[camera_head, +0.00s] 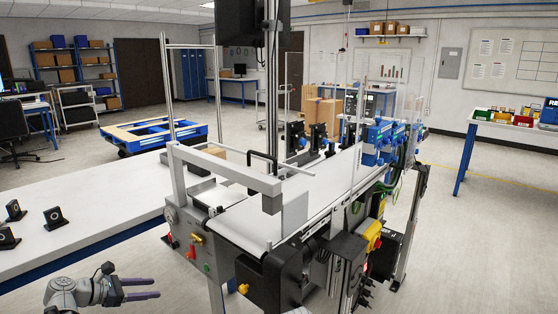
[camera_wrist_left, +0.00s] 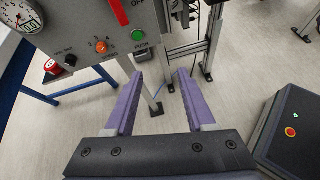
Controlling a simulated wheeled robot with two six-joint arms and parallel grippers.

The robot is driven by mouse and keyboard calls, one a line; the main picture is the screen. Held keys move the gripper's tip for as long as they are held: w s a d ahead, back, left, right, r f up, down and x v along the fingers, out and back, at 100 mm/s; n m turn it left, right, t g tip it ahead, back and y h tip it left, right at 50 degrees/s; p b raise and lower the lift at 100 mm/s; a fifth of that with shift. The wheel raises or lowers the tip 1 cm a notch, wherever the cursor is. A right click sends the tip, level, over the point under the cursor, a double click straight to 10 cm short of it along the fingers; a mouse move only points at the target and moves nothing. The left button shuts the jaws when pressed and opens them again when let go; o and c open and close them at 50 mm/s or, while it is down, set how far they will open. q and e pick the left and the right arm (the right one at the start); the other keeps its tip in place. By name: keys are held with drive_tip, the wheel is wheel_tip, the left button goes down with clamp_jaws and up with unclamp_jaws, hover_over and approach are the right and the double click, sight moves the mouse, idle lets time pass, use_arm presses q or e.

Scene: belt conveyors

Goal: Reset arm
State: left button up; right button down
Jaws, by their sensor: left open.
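My left gripper (camera_head: 141,289) is at the lower left of the head view, in front of the white table and left of the conveyor machine. Its two purple fingers are apart and point right. In the left wrist view the open gripper (camera_wrist_left: 157,88) shows with its fingers spread and nothing between them. The conveyor's control panel (camera_wrist_left: 95,35), with a dial, an orange knob and a green push button, is just beyond the fingertips. My right gripper is in neither view.
The white belt conveyor (camera_head: 262,210) stands right of the left gripper. A long white table (camera_head: 100,205) with small black blocks (camera_head: 55,218) lies behind it. A cardboard box (camera_head: 215,152) sits on the machine. Open floor (camera_head: 190,295) lies between gripper and machine.

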use_arm(q)
drive_tip(key=s+d+f+m+g+y, duration=0.1)
drive_tip(key=s+d+f+m+g, duration=0.2)
drive_tip(key=d, duration=0.4)
drive_tip(key=s+d+f+m+g+y, duration=0.1)
drive_tip(key=s+d+f+m+g, duration=0.1)
drive_tip(key=d+m, duration=0.5)
drive_tip(key=s+d+f+m+g+y, duration=0.1)
drive_tip(key=s+d+f+m+g, duration=0.15)
drive_tip(key=d, duration=0.55)
drive_tip(key=s+d+f+m+g+y, duration=0.1)
drive_tip(key=s+d+f+m+y, duration=0.1)
drive_tip(key=s+d+m+y, duration=0.45)
drive_tip(key=s+d+f+m+y, duration=0.15)
drive_tip(key=s+d+m, duration=0.35)
drive_tip(key=m, duration=0.5)
wheel_tip(320, 180, up, 15)
drive_tip(key=a+p, duration=0.1)
drive_tip(key=p, duration=1.4)
drive_tip(key=shift+s+a+h, duration=0.15)
drive_tip(key=shift+a+h, duration=0.15)
drive_tip(key=shift+h, duration=0.1)
